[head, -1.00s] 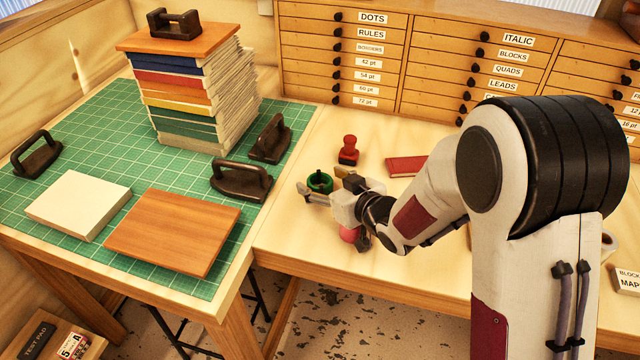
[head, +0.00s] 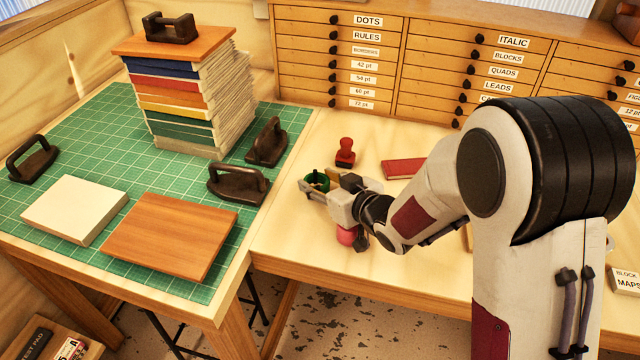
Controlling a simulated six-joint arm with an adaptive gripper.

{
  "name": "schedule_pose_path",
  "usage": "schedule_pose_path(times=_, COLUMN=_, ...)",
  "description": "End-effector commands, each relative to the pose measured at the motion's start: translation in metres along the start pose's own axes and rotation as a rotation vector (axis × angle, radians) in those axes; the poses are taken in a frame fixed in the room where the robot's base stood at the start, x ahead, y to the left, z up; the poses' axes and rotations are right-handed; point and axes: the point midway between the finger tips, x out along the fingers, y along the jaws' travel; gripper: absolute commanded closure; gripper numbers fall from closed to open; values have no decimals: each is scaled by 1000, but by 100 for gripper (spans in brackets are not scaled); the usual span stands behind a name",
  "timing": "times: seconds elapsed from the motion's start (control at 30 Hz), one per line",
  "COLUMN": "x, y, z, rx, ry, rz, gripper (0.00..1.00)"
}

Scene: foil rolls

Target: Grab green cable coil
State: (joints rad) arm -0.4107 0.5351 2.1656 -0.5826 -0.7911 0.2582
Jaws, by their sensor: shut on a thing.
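The green coil (head: 317,180) is a small dark-green ring on the pale wooden bench, just right of the green cutting mat. My gripper (head: 316,187) is at the coil, its light fingers reaching in from the right. It is shut on the coil. The gripper body hides part of the coil's right side. I cannot tell whether the coil touches the bench.
A red-handled stamp (head: 345,153) stands just behind the gripper. A pink-red object (head: 347,236) lies in front, partly hidden. A red book (head: 403,168) lies behind the arm. Dark iron handles (head: 238,184) sit on the mat (head: 150,180) to the left.

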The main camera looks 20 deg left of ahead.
Motion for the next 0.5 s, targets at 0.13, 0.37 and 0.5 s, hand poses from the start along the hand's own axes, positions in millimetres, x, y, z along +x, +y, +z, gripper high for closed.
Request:
schedule_pose_path(times=0.13, x=-5, y=0, z=-14, rx=-3, ry=3, rz=0, gripper=82)
schedule_pose_path(times=0.37, x=-16, y=0, z=-40, rx=-4, ry=4, rz=1, gripper=82)
schedule_pose_path(times=0.5, x=-23, y=0, z=-57, rx=-4, ry=4, rz=0, gripper=82)
